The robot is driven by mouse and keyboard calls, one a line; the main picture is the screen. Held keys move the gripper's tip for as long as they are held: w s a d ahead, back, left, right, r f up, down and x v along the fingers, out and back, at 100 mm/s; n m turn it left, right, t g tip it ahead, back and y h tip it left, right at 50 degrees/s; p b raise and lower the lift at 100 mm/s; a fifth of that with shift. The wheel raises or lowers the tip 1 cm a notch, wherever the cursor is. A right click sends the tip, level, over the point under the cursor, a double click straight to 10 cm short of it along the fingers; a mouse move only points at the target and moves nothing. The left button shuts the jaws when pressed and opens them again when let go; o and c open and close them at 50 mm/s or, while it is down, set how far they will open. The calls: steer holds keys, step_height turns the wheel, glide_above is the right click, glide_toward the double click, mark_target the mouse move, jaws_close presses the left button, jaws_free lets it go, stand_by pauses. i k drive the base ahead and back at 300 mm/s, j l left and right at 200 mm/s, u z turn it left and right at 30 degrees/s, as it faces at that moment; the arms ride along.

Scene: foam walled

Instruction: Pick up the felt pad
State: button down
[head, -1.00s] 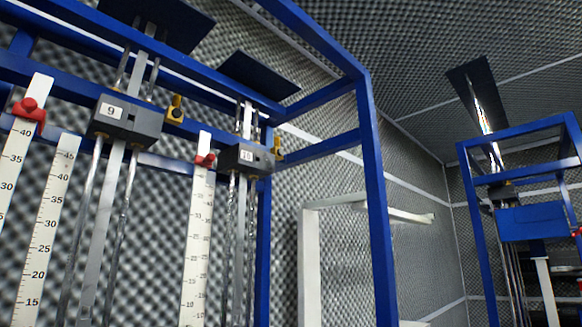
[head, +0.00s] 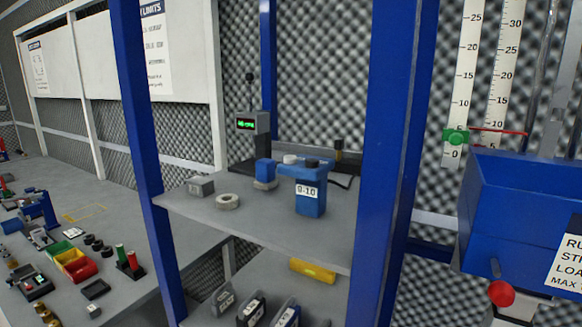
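I cannot make out a thing that is clearly the felt pad. A pale round ring-like piece (head: 227,201) lies on the grey upper shelf (head: 250,222); I cannot tell whether it is felt. A small white round piece (head: 290,159) shows farther back by the scale, also unclear. My gripper is not in the head view.
Blue posts (head: 389,150) frame the shelf. On it stand a blue block marked 0.10 (head: 310,196), a grey block (head: 200,186) and a display (head: 246,123). A yellow cylinder (head: 312,270) lies below. A blue bin (head: 515,215) is right, a cluttered bench (head: 150,222) left.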

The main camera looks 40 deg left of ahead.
mark_target(264, 169)
steer(key=j+u, duration=0.1)
steer(key=u, duration=1.5)
